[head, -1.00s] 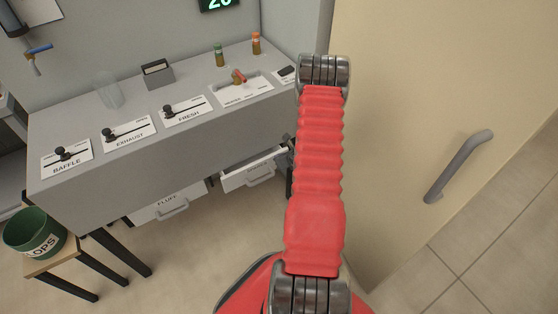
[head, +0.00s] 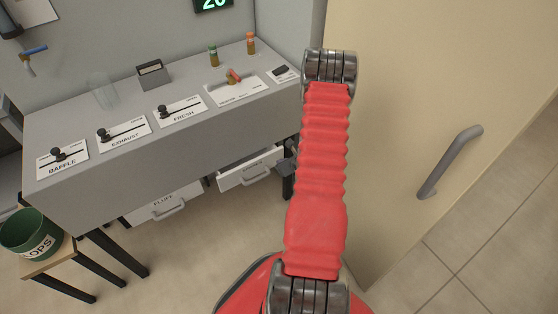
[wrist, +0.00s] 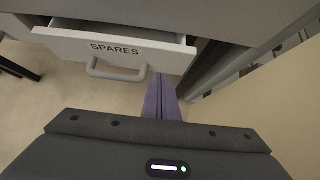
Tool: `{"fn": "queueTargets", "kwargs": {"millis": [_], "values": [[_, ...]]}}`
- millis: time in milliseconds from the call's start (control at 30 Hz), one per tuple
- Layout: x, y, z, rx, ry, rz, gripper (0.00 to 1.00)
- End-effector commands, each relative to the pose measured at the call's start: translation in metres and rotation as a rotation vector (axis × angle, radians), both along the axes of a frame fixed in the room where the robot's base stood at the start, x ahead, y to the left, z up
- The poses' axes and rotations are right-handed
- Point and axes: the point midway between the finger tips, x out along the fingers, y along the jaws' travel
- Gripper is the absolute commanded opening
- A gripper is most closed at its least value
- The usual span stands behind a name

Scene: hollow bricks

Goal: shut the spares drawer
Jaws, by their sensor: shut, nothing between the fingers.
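The spares drawer (wrist: 115,49) stands pulled out under the grey bench in the wrist view, its white front lettered SPARES above a grey bar handle (wrist: 117,73). In the head view the open drawer (head: 247,172) shows to the left of my red arm. My gripper (wrist: 162,80) is shut and empty, its purple fingers together. In the wrist view the fingertips appear just right of the handle, at the drawer front's lower edge. I cannot tell whether they touch it.
The fluff drawer (head: 162,203) is to the left of the spares drawer. The bench (head: 110,160) carries sliders and small bottles. A green bin (head: 28,232) sits on a low stool at left. A beige door (head: 410,110) with a grey handle (head: 450,162) stands close on the right.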

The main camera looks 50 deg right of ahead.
Motion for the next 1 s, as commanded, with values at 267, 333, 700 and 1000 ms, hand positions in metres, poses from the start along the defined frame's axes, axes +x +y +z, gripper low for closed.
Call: {"fn": "queueTargets", "kwargs": {"millis": [267,333,700,1000], "values": [[-0.028,0.008,0.03,0.0,-0.001,-0.001,0.0],[-0.035,0.01,0.037,0.0,-0.001,-0.001,0.0],[-0.056,0.018,0.059,0.001,0.0,0.001,0.0],[-0.056,0.018,0.059,0.002,0.001,0.003,0.02]]}}
